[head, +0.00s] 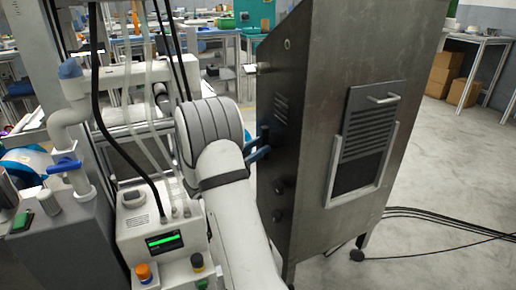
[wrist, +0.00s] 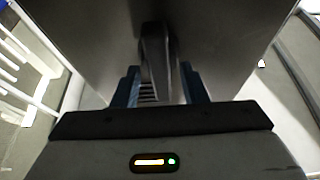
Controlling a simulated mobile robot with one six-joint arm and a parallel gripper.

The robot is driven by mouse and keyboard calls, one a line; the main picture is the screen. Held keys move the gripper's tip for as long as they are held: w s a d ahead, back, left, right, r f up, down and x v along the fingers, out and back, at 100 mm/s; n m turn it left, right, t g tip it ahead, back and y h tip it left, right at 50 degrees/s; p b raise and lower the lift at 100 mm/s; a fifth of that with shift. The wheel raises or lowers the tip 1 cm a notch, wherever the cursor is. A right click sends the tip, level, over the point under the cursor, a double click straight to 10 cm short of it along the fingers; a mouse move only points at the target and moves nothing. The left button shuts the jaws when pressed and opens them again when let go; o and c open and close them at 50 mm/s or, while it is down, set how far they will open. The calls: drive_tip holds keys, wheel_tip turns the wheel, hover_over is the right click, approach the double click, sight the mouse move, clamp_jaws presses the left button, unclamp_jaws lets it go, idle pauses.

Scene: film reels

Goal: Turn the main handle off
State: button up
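A dark metal cabinet (head: 335,120) stands right of centre in the head view. My gripper (head: 260,145) is at its left side face, with blue fingers pointing at the metal. In the wrist view, a grey metal lever, which looks like the main handle (wrist: 156,55), sticks out from the dark cabinet face. It reaches down between the two blue fingers of my gripper (wrist: 161,88). The fingers stand apart on either side of it, and a gap seems to show on the left. I cannot tell whether either finger touches it. In the head view the handle is hidden.
Dark knobs (head: 278,215) sit low on the cabinet's left face. A grey unit with a green display (head: 165,242) and a blue-handled pipe (head: 72,165) stand left of my arm. Black cables (head: 440,222) lie on the floor at right. Cardboard boxes (head: 445,72) are farther back.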

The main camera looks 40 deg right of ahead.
wheel_tip(320, 180, up, 10)
drive_tip(key=p, duration=0.4)
drive_tip(key=shift+p, duration=0.35)
